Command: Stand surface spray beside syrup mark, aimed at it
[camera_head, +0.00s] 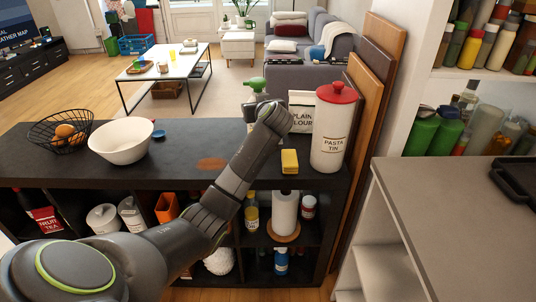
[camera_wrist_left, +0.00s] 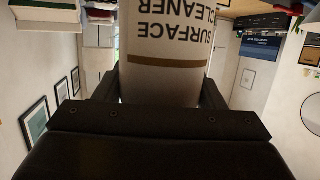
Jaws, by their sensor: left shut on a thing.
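The surface spray (camera_head: 255,85), a white bottle with a green trigger head, looks upright above or on the far part of the black shelf top, right of and behind the syrup mark. The syrup mark (camera_head: 211,163) is a flat brown patch on the shelf top. My left gripper (camera_head: 264,108) is shut on the bottle; its arm hides the bottle's base, so I cannot tell whether it touches the top. In the left wrist view the bottle's body (camera_wrist_left: 165,60), labelled surface cleaner upside down, sits between the fingers. My right gripper is in neither view.
A yellow sponge (camera_head: 290,161), a pasta tin (camera_head: 331,130) and a flour bag (camera_head: 301,112) stand to the right. A white bowl (camera_head: 121,142), a blue cap (camera_head: 158,134) and a wire fruit basket (camera_head: 60,133) are to the left. The shelf top (camera_head: 185,135) around the mark is clear.

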